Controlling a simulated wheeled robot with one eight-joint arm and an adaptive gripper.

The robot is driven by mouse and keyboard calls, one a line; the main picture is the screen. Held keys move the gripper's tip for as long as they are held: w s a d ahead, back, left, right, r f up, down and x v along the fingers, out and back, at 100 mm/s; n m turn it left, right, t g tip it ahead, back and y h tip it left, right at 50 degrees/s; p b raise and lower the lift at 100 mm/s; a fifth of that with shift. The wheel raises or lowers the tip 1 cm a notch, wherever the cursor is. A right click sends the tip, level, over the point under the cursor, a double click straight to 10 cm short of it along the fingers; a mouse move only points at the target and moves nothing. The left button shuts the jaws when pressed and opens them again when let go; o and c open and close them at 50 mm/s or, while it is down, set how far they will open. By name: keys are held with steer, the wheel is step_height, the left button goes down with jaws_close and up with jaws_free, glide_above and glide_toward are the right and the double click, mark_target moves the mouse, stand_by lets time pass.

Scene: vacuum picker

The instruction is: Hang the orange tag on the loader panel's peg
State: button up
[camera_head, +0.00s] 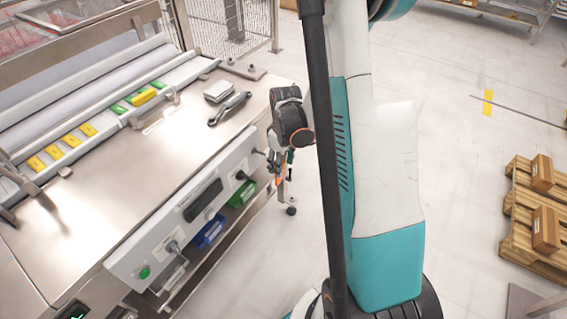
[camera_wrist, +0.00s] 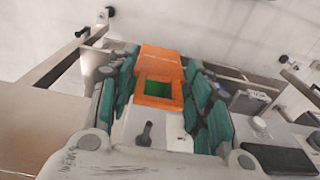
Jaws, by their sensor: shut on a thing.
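The orange tag (camera_wrist: 161,60) is a flat piece with a square opening, and green shows through the opening. My gripper (camera_wrist: 162,75) is shut on it, with a teal finger on each side. In the head view my gripper (camera_head: 284,168) hangs at the right end of the loader panel (camera_head: 170,222), with a bit of the orange tag (camera_head: 279,172) showing. A dark knobbed part shows on a pale surface below the tag in the wrist view; I cannot tell if it is the peg. I cannot tell whether the tag touches the panel.
A green bin (camera_head: 242,193) and a blue bin (camera_head: 209,233) sit under the panel. A grey tool (camera_head: 230,107) lies on the metal table (camera_head: 105,190). Pallets with boxes (camera_head: 541,232) stand at the right. The floor between is clear.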

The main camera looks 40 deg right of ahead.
steer(key=shift+w+a+f+p, duration=0.15)
steer(key=shift+w+a, duration=0.25)
steer(key=shift+w, duration=0.7)
steer(key=shift+w+a+p, duration=0.1)
steer(key=shift+w+a, duration=0.3)
steer(key=shift+w, duration=0.65)
steer(key=shift+w+a+f+p, duration=0.15)
steer(key=shift+w+a, duration=0.25)
steer(key=shift+w, duration=0.7)
steer(key=shift+w+a+f+b, duration=0.25)
steer(key=shift+w+f+b, duration=0.25)
steer(key=shift+w+b, duration=0.15)
steer(key=o, duration=1)
steer(key=r, duration=1.2)
steer(key=shift+s+d, duration=0.1)
steer(key=shift+s, duration=0.25)
